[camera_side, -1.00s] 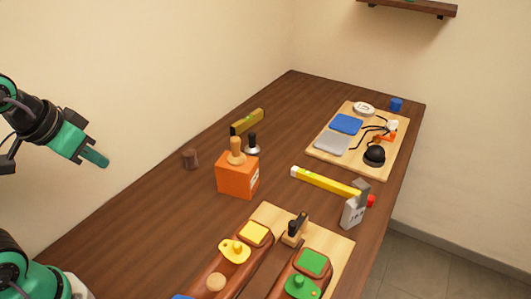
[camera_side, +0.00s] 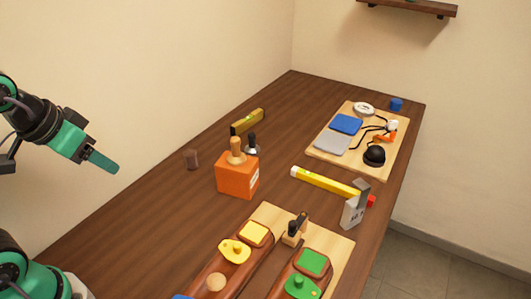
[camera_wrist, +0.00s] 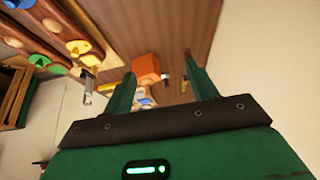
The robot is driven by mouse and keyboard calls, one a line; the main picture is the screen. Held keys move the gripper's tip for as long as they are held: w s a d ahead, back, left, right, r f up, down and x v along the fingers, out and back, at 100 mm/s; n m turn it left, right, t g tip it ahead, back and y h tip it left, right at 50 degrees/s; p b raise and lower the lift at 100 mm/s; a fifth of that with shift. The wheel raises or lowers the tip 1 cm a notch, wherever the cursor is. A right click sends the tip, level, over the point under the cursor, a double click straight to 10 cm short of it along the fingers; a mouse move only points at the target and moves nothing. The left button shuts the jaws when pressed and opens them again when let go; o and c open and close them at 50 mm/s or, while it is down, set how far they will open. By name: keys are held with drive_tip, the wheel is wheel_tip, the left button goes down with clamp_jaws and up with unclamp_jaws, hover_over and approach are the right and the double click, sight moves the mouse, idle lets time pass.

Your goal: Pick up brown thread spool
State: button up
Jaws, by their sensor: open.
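The brown thread spool (camera_side: 192,160) stands upright on the dark wooden table, near the wall and left of the orange block, in the side view. In the wrist view a small brown shape by the tip of the right finger looks like the spool (camera_wrist: 187,53), partly hidden. My gripper (camera_side: 112,167) is at the left of the side view, in the air and well apart from the spool. In the wrist view my gripper (camera_wrist: 160,78) has its two green fingers spread, with nothing held between them.
An orange block (camera_side: 237,178) with wooden-handled tools stands right of the spool. The table around the spool is clear.

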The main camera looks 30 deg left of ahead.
drive_tip(key=shift+w, duration=0.1)
drive_tip(key=m+g, duration=0.5)
drive_tip(key=m, duration=0.5)
hover_over(190, 152)
drive_tip(key=f, duration=1.4)
drive_tip(key=shift+s+d+f, duration=0.3)
drive_tip(key=shift+s+f, duration=0.05)
drive_tip(key=shift+f, duration=0.05)
drive_tip(key=shift+w+a+f+g, duration=0.15)
drive_tip(key=shift+w+f+g, duration=0.15)
drive_tip(key=shift+f, duration=0.25)
drive_tip(key=shift+a+f, duration=0.15)
drive_tip(key=shift+f, duration=3.75)
drive_tip(key=c, duration=1)
